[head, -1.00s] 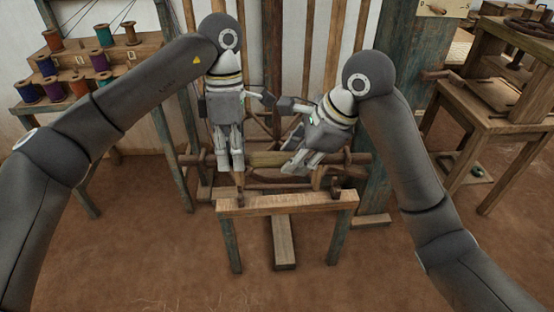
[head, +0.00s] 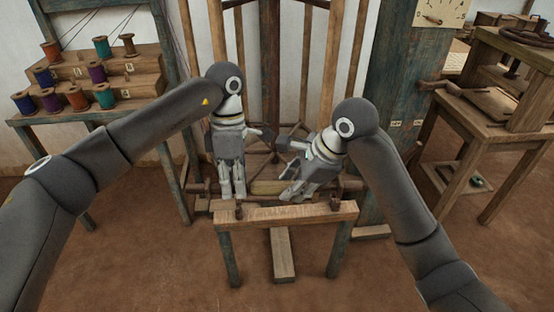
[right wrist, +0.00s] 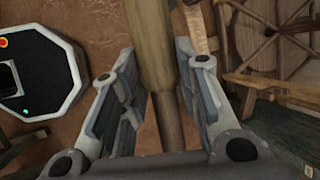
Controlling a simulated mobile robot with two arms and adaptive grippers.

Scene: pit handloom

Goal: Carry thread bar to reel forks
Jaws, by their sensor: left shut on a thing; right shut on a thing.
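The thread bar (head: 268,187) is a thick pale wooden roller with thinner ends, held level between my two grippers. My left gripper (head: 232,194) is shut on its left part, pointing down. My right gripper (head: 290,194) comes in tilted and is shut on its right part. In the right wrist view the bar (right wrist: 152,50) runs between the right fingers (right wrist: 158,90). Two short dark uprights, apparently the reel forks (head: 238,211) (head: 335,205), stand near the ends of a low wooden stand (head: 285,214). The bar appears just behind them; whether it touches them is unclear.
A rack with several coloured thread spools (head: 104,94) stands at the left. A blue-green post (head: 393,105) rises right of the stand. A wooden table (head: 525,95) is at the far right.

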